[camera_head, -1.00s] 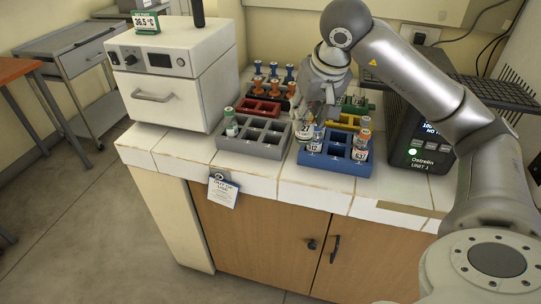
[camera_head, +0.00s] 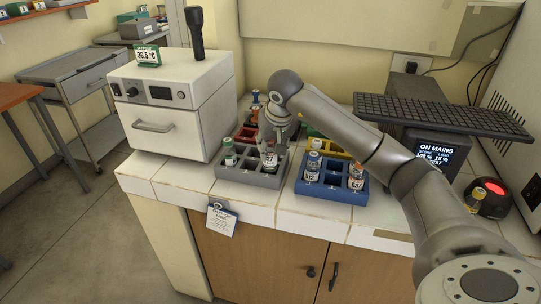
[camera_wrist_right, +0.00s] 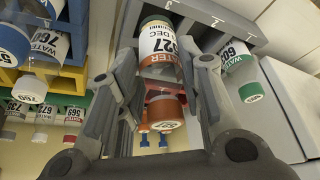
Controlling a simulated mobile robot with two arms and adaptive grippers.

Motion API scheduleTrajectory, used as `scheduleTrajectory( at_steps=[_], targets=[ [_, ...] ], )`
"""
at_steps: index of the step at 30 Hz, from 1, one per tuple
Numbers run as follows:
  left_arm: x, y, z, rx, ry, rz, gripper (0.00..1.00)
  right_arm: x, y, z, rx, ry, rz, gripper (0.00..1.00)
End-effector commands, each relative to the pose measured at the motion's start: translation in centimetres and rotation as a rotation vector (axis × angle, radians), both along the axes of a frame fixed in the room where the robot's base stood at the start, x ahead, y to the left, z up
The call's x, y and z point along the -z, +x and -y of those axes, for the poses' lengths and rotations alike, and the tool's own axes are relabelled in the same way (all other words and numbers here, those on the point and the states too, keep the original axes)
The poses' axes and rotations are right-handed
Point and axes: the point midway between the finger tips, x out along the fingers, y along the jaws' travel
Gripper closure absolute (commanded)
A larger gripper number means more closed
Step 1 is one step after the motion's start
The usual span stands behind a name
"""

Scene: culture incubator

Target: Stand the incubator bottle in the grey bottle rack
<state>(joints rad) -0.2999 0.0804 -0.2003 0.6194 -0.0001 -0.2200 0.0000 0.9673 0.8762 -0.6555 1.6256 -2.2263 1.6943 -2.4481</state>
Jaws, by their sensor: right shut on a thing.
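The grey bottle rack (camera_head: 247,178) stands on the white tiled counter, left of the blue rack. My right gripper (camera_head: 270,146) is shut on a bottle (camera_head: 269,162) with a white label and holds it upright at the grey rack's right side. In the right wrist view, the bottle (camera_wrist_right: 160,42) reads 527, has an orange-brown cap, and lies between the gripper's fingers (camera_wrist_right: 160,100). Its base meets the grey rack (camera_wrist_right: 215,22) there; how deep it sits is hidden. A green-capped bottle (camera_head: 229,153) stands in the grey rack's left side. My left gripper is not in view.
The blue rack (camera_head: 331,187) holds bottles with blue and orange caps close on the right. Yellow (camera_head: 333,147) and red racks stand behind. The white incubator (camera_head: 172,105) is back left; a keyboard (camera_head: 435,114) lies over a black unit at right.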

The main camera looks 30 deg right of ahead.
Motion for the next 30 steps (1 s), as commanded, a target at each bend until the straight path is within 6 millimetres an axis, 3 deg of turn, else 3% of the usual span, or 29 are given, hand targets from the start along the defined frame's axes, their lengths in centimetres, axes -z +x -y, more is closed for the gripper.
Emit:
scheduleTrajectory(
  at_steps=[8, 21, 22, 27, 30],
  targets=[
    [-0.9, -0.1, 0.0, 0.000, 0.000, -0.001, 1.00, 3.2, 0.3, -0.1, -0.001, 0.001, -0.004, 0.90],
    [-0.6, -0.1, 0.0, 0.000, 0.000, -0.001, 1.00, 3.8, 0.4, 0.0, -0.001, 0.000, 0.002, 0.90],
    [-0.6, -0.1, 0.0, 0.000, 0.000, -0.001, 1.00, 3.8, 0.4, 0.0, -0.001, -0.001, 0.001, 0.65],
    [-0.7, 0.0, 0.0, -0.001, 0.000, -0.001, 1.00, 3.8, 0.4, -0.1, -0.001, 0.001, 0.000, 0.44],
    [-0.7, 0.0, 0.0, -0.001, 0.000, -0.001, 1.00, 3.8, 0.4, -0.1, -0.001, 0.001, 0.000, 0.44]
  ],
)
